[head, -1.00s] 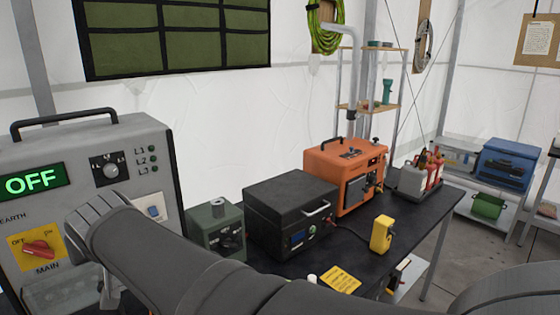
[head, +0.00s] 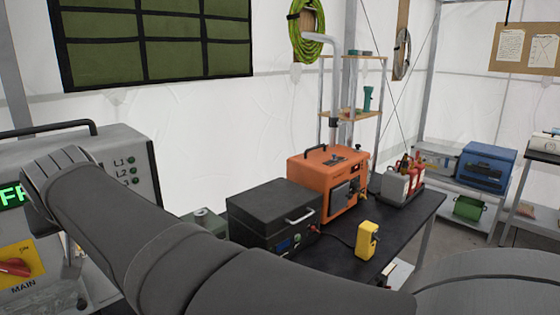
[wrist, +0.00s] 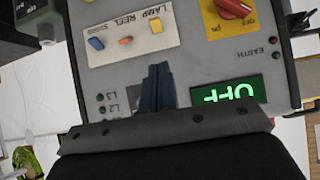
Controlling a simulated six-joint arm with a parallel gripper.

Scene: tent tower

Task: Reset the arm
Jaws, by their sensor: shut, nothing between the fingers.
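My gripper (wrist: 157,78) shows in the wrist view with its dark fingers together and nothing between them. It is in front of the grey power panel (wrist: 195,75), which appears upside down. I cannot tell how far the fingertips are from its face. The panel's green display (wrist: 232,90) reads OFF. A red MAIN switch (wrist: 233,9) sits on a yellow plate. A cream LAMP REEL plate (wrist: 120,35) carries blue, orange and yellow switches. In the head view the panel (head: 135,160) stands at the left, partly behind my arm. The fingers are hidden there.
Shelves (head: 375,115) stand behind. Floor shows at the right.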

